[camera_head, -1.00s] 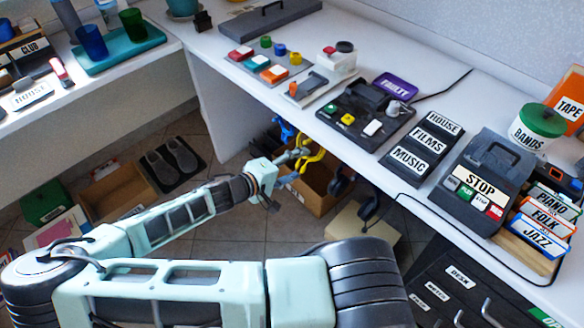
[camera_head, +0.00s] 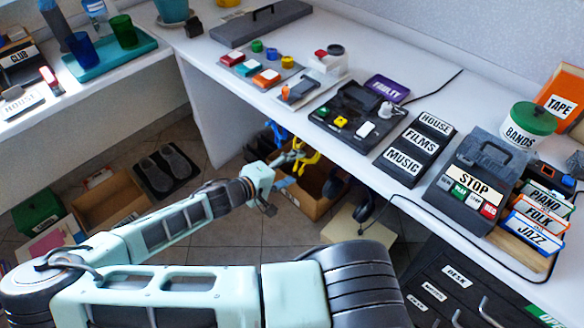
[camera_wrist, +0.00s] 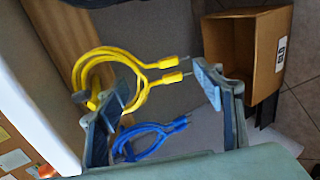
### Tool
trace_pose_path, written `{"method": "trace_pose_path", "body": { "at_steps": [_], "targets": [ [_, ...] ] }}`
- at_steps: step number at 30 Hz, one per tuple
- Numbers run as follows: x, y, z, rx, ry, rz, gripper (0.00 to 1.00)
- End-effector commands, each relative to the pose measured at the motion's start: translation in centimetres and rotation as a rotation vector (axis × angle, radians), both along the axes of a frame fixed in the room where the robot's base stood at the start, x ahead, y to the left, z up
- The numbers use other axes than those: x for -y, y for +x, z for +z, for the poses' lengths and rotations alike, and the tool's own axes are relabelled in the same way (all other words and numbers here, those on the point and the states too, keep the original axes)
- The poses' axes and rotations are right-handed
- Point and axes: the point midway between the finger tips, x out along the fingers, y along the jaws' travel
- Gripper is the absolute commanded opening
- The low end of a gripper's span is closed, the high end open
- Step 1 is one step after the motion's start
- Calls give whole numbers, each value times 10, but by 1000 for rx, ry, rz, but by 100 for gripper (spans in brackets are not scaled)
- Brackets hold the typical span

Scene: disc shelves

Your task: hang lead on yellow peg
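A yellow lead (camera_wrist: 92,62) hangs in a loop under the counter, its two plugs pointing right in the wrist view. It also shows under the counter edge in the head view (camera_head: 309,160). A blue lead (camera_wrist: 140,145) hangs beside it, lower in the wrist view. My gripper (camera_wrist: 167,93) is open, its fingers wide apart. The left finger overlaps the yellow loop, and the plug ends lie across the gap; I cannot tell whether they touch. In the head view my gripper (camera_head: 283,181) is just left of the yellow lead.
An open cardboard box (camera_wrist: 243,45) stands on the floor near the right finger. The white counter (camera_head: 290,100) overhangs the leads. Dark headphones (camera_head: 362,206) hang under its edge to the right. Open tiled floor (camera_head: 215,235) lies around my arm.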

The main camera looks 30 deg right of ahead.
Motion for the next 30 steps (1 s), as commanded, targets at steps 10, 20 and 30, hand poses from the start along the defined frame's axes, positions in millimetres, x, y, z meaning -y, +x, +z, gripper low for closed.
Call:
{"method": "trace_pose_path", "body": {
  "at_steps": [10,20,30],
  "targets": [
    [0,0,0,0,1,0,76],
    [-36,-11,16,1,5,4,76],
    [-91,-32,42,0,2,3,76]
  ]
}}
